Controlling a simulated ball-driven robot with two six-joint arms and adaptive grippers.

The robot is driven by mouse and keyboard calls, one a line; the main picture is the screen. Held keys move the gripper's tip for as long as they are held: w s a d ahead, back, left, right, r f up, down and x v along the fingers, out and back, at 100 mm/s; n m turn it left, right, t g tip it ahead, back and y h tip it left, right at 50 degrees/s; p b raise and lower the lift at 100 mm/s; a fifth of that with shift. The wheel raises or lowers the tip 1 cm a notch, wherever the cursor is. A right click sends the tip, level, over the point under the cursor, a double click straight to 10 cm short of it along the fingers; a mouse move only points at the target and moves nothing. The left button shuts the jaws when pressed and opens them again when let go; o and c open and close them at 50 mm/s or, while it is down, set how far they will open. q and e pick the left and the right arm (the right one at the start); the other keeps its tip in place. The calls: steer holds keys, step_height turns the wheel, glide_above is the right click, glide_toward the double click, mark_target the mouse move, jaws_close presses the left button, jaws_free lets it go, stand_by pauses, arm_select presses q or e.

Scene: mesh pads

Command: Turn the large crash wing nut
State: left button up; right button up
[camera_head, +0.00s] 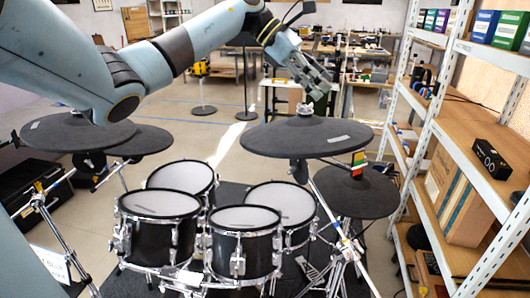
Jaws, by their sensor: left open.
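The large crash cymbal pad (270,140) is a wide dark disc at the middle right of the head view. Its wing nut (305,109) shows as a small light piece on top of the pad's centre. My left gripper (318,92) is just above the wing nut, pointing down and to the right. It is open, and I see nothing held in it. The exact gap between the fingertips and the nut is hard to tell. My right gripper is not in view.
Mesh drum pads (160,204) stand in the front middle. A smaller cymbal pad (350,195) sits below the crash. More dark cymbal pads (50,133) are at left. A metal shelf (440,110) with boxes closes off the right side.

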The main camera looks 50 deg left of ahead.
arm_select(q)
steer(key=w+d+r+n+t+h, duration=0.1)
steer(key=d+r+n+t+h, duration=0.15)
steer(key=d+n+t, duration=0.3)
steer(key=d+r+n+t+h, duration=0.1)
steer(key=d+r+n+t, duration=0.3)
steer(key=d+n+t, duration=0.15)
steer(key=s+a+f+n+t+y, duration=0.1)
steer(key=s+a+f+n+y, duration=0.25)
steer(key=n+y, duration=0.6)
steer(key=s+a+f+n+y, duration=0.25)
steer(key=f+n+y, duration=0.2)
steer(key=n, duration=0.95)
steer(key=s+d+f+n+g+y, duration=0.1)
steer(key=s+d+f+n+g, duration=0.1)
steer(key=s+f+n+g, duration=0.6)
steer(key=s+f+n, duration=0.1)
steer(key=s+f, duration=0.4)
steer(key=f, duration=0.1)
steer(key=shift+d, duration=0.35)
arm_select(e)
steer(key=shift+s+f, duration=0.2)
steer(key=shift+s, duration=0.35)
arm_select(q)
steer(key=shift+f+y, duration=0.1)
steer(key=shift+y, duration=0.15)
